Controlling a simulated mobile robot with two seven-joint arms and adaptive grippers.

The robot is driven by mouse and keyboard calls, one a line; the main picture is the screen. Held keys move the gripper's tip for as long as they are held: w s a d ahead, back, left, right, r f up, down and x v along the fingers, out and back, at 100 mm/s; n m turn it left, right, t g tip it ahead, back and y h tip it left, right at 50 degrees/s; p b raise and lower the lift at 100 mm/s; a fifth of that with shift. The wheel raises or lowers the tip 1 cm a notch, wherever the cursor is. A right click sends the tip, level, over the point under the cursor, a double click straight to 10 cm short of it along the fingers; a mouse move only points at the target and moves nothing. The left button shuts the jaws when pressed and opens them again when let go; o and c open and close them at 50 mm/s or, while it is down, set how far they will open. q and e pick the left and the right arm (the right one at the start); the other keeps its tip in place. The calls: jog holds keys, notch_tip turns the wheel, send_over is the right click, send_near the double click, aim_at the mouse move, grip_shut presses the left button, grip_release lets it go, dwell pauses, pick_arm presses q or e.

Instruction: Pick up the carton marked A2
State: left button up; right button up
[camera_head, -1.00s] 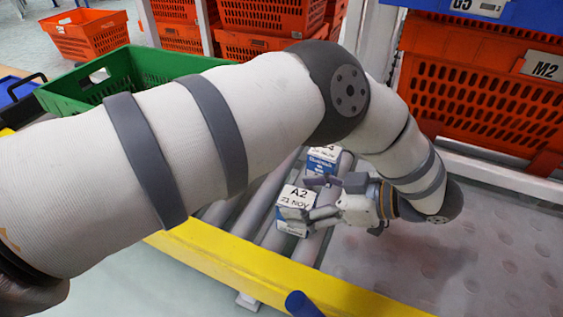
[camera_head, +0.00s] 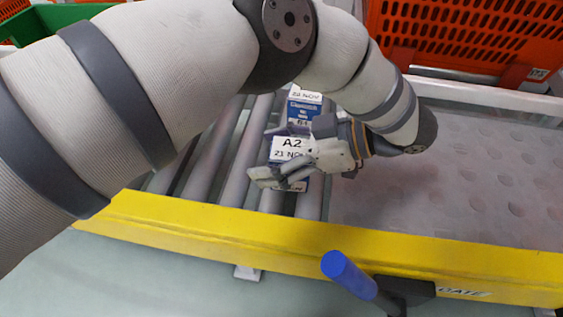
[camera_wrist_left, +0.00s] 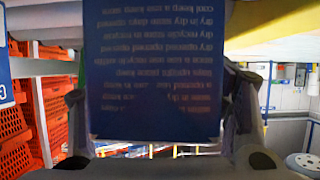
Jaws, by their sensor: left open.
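The carton marked A2 (camera_head: 291,147), white on top with blue lower down, stands on the grey rollers in the head view. My left gripper (camera_head: 272,154) reaches in from the right with its fingers apart, one at the near side of the carton and one at the far side. In the left wrist view a blue carton face with white upside-down print (camera_wrist_left: 155,65) fills the middle between the open fingers (camera_wrist_left: 157,112). No A2 label shows on that face. Whether the fingers touch the carton I cannot tell. My right gripper is not in view.
Another blue and white carton (camera_head: 304,107) stands just behind A2. A yellow rail (camera_head: 220,226) runs along the front, with a blue-capped handle (camera_head: 348,270) near it. Orange totes (camera_head: 455,35) are at the back right. The dimpled grey surface (camera_head: 460,190) to the right is clear.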

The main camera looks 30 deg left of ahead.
pick_arm(q)
jog(key=shift+d, duration=0.1)
jog(key=c, duration=1.5)
jog(key=shift+r, duration=0.1)
